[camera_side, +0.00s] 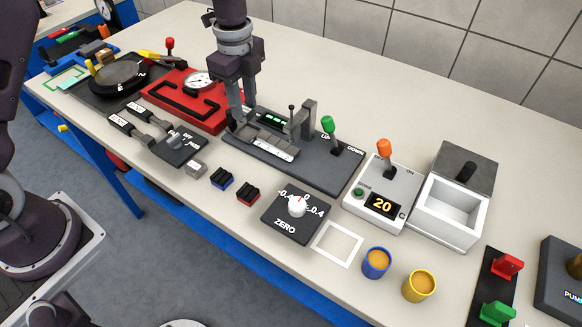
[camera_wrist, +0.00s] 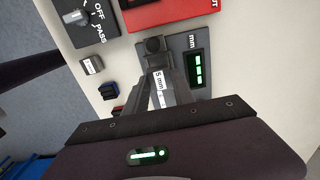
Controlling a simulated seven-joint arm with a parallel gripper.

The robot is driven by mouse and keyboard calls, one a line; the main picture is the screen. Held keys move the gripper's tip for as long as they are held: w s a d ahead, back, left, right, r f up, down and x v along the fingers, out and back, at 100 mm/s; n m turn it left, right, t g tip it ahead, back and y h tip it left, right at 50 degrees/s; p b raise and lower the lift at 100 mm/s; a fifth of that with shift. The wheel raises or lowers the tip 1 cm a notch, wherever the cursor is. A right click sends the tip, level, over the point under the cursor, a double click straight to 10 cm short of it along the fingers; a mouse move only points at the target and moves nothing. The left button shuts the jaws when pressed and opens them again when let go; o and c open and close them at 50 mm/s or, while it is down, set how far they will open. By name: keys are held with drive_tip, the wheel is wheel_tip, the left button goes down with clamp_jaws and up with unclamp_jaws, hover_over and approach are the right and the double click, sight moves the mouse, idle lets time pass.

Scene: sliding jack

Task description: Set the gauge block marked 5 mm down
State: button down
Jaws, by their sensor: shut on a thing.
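The gauge block marked 5 mm (camera_wrist: 158,80) shows its white label between my fingers in the wrist view. In the side view, a grey piece with a white strip (camera_side: 276,148) lies low over the left part of the dark jack base (camera_side: 318,172); its writing is too small to read there. My gripper (camera_side: 240,122) points down at the left end of this piece and is shut on the block. The fingers hide part of the grip, and I cannot tell whether the block touches the base.
An upright grey post (camera_side: 306,120) and a green lever (camera_side: 328,125) stand on the base to the right. A red fixture with a dial (camera_side: 190,100) is close on the left. Small blue (camera_side: 222,178) and red (camera_side: 248,194) blocks lie in front.

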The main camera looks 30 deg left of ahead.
sight(246, 109)
wheel_tip(246, 109, up, 8)
drive_tip(key=r, duration=0.1)
drive_tip(key=s+d+m, duration=0.3)
drive_tip(key=s+d, duration=0.1)
drive_tip(key=d, duration=0.6)
drive_tip(key=s+d+m, duration=0.3)
drive_tip(key=s+d, duration=0.1)
drive_tip(key=d, duration=0.6)
drive_tip(key=s+d+m, duration=0.3)
drive_tip(key=s+d, duration=0.1)
drive_tip(key=d, duration=0.6)
wheel_tip(246, 109, down, 16)
drive_tip(key=shift+r, duration=0.1)
drive_tip(key=c, duration=1.1)
unclamp_jaws()
drive_tip(key=shift+o, duration=0.2)
